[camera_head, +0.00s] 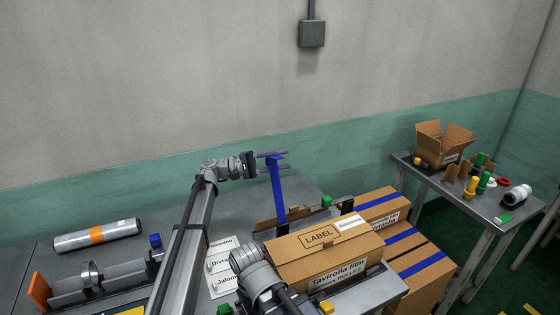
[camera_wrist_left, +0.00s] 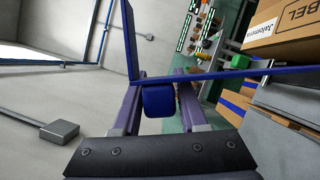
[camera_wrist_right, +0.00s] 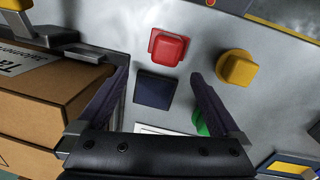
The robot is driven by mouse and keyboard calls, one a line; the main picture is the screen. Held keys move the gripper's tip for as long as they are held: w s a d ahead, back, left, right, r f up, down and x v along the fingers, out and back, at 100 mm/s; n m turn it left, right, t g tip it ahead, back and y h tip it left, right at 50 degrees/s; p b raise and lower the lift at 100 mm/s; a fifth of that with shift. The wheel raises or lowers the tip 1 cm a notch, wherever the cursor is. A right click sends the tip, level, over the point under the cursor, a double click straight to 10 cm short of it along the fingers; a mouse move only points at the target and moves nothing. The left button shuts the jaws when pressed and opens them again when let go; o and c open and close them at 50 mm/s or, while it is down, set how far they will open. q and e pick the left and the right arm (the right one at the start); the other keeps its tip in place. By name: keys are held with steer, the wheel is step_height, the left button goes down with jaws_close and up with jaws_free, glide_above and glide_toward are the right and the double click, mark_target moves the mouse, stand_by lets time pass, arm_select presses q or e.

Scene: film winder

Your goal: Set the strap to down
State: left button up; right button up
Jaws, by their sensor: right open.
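The blue strap (camera_head: 278,190) is a long flat bar standing nearly upright behind the carton with a "LABEL" sticker (camera_head: 326,252). My left gripper (camera_head: 272,161) is at its top end. In the left wrist view the strap's bar (camera_wrist_left: 250,74) runs off to the right, and its blue knob (camera_wrist_left: 159,101) sits between my narrowed left fingers, which appear shut on it.
Cartons with blue tape (camera_head: 415,262) stand right of the labelled carton. A side table (camera_head: 470,195) at the right holds an open box (camera_head: 440,149) and small parts. A green block (camera_head: 326,201) sits behind the carton.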

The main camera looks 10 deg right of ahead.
arm_select(q)
jaws_close()
stand_by(1.0)
